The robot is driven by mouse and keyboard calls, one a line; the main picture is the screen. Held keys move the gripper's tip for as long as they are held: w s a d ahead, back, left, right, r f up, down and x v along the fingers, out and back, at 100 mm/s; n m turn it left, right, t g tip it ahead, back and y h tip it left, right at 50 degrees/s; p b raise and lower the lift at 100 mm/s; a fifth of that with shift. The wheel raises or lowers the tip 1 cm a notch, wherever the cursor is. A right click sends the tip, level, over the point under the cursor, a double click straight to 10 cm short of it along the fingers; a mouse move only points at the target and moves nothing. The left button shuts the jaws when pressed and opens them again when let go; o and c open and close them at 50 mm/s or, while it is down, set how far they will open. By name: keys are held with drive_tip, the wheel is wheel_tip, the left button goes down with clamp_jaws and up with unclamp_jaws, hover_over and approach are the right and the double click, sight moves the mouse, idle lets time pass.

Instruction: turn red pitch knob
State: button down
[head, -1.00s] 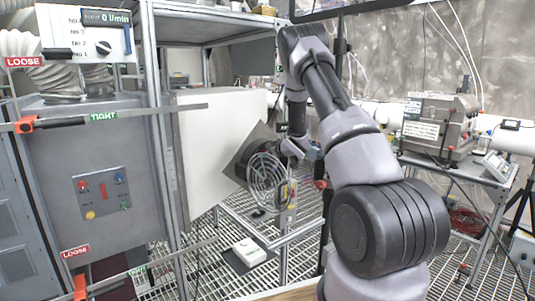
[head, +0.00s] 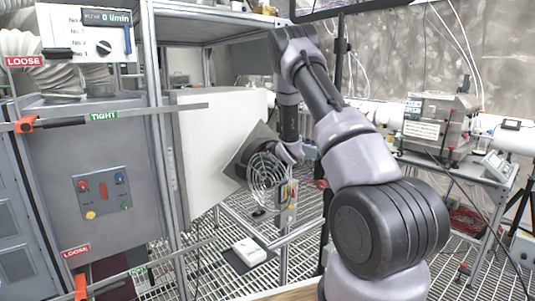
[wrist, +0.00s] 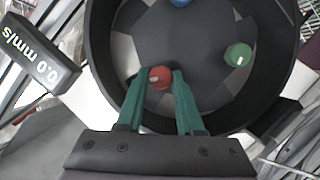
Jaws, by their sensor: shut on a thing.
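The red pitch knob (wrist: 160,77) sits inside a round dark housing (wrist: 105,50) in the wrist view. My gripper (wrist: 157,82) reaches in from below, with one green finger on each side of the red knob, shut on it. A green knob (wrist: 238,54) is to the right and a blue knob (wrist: 180,2) is at the top edge, both untouched. In the head view a fan with a wire guard (head: 268,182) stands just in front of my wrist. My fingers and the red knob cannot be made out there.
A display reading 0.0 mm/s (wrist: 38,55) stands left of the housing in the wrist view. In the head view a white box (head: 215,145) and a grey cabinet (head: 100,150) are at left. An instrument table (head: 465,170) is at right.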

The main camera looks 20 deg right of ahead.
drive_tip(key=c, duration=0.5)
unclamp_jaws()
drive_tip(key=shift+c, duration=0.2)
drive_tip(key=shift+s, duration=0.1)
drive_tip(key=v, duration=1)
drive_tip(key=shift+s+r, duration=0.15)
drive_tip(key=shift+s, duration=0.15)
